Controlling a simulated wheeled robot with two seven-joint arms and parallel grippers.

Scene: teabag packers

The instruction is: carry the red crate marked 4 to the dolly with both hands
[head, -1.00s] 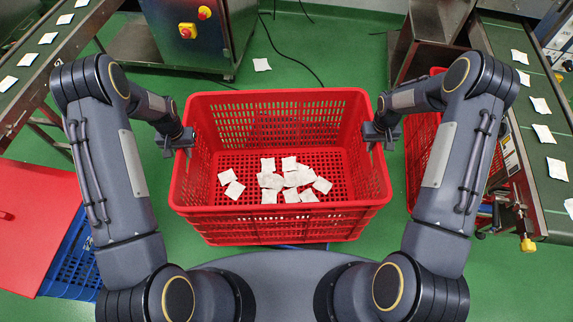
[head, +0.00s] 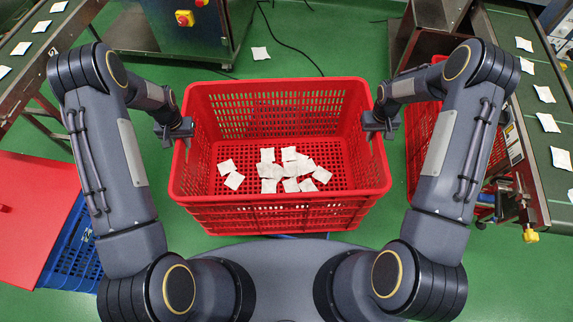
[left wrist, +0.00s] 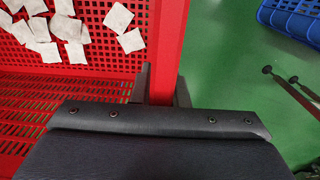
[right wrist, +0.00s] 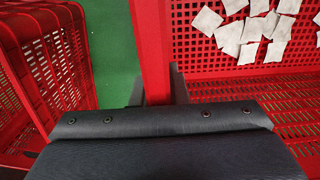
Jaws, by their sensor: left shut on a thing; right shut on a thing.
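The red crate (head: 280,207) hangs between my two arms above my base, with several white teabags (head: 268,170) on its slatted floor. No number 4 can be read on it from here. My left gripper (head: 180,132) is shut on the crate's left rim, which also shows between the fingers in the left wrist view (left wrist: 166,50). My right gripper (head: 376,124) is shut on the right rim, which shows in the right wrist view (right wrist: 150,45). The crate looks about level. No dolly can be made out for certain.
Another red crate (head: 424,140) stands at the right beside a conveyor (head: 545,130) carrying teabags. A blue crate (head: 75,255) with a red panel (head: 35,215) is at the left. A steel machine (head: 190,35) stands behind. One teabag (head: 260,53) lies on the green floor.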

